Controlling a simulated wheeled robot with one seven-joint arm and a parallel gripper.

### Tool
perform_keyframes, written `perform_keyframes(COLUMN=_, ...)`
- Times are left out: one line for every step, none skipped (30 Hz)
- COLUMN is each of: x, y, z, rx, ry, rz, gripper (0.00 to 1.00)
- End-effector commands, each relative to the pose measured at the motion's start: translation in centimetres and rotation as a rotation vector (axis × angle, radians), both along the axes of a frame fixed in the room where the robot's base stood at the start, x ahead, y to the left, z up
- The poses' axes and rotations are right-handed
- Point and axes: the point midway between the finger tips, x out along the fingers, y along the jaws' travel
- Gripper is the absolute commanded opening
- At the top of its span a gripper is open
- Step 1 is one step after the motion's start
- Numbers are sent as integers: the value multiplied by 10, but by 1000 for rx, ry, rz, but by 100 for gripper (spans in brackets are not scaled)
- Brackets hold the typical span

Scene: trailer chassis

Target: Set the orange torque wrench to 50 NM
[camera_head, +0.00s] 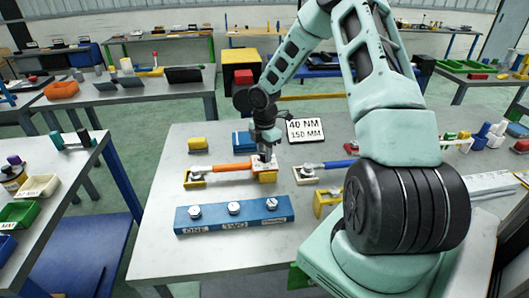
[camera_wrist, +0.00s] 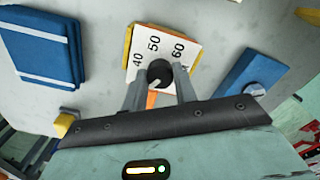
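The orange torque wrench (camera_head: 232,166) lies on the table, its left end at a yellow holder (camera_head: 194,181). Its right end is a white dial block on a yellow base (camera_head: 266,177). In the wrist view the white dial (camera_wrist: 138,58) shows 40, 50 and 60 around a black knob (camera_wrist: 159,72). The knob has a pale mark on its lower side; which number it indicates I cannot tell. My gripper (camera_head: 266,157) points down over this dial. In the wrist view its two fingers (camera_wrist: 160,82) are apart, one on each side of the knob. Whether they touch it is unclear.
A blue-handled wrench (camera_head: 338,164) lies to the right. A blue block (camera_head: 235,214) with bolts labelled ONE and TWO stands in front. A sign (camera_head: 304,130) reading 40 NM, 150 MM stands behind. Blue (camera_head: 243,141) and yellow (camera_head: 198,144) blocks sit behind the wrench. The table's left front is clear.

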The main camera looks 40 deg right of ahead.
Motion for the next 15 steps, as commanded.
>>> perform_keyframes(x=0, y=0, z=0, rx=0, ry=0, rz=0, gripper=5)
perform_keyframes(x=0, y=0, z=0, rx=0, ry=0, rz=-1, gripper=5)
perform_keyframes(x=0, y=0, z=0, rx=0, ry=0, rz=-2, gripper=5)
perform_keyframes(x=0, y=0, z=0, rx=0, ry=0, rz=-3, gripper=5)
perform_keyframes(x=0, y=0, z=0, rx=0, ry=0, rz=-6, gripper=5)
perform_keyframes(x=0, y=0, z=0, rx=0, ry=0, rz=-11, gripper=5)
perform_keyframes(x=0, y=0, z=0, rx=0, ry=0, rz=-16, gripper=5)
perform_keyframes(x=0, y=0, z=0, rx=0, ry=-1, rz=-23, gripper=5)
perform_keyframes(x=0, y=1, z=0, rx=0, ry=-1, rz=-36, gripper=5)
perform_keyframes(x=0, y=1, z=0, rx=0, ry=-1, rz=-47, gripper=5)
perform_keyframes(x=0, y=0, z=0, rx=0, ry=-1, rz=-58, gripper=5)
perform_keyframes(x=0, y=0, z=0, rx=0, ry=-1, rz=-78, gripper=5)
perform_keyframes(x=0, y=0, z=0, rx=0, ry=-1, rz=-95, gripper=5)
perform_keyframes(x=1, y=1, z=0, rx=1, ry=0, rz=-113, gripper=5)
perform_keyframes(x=1, y=1, z=0, rx=0, ry=0, rz=-138, gripper=5)
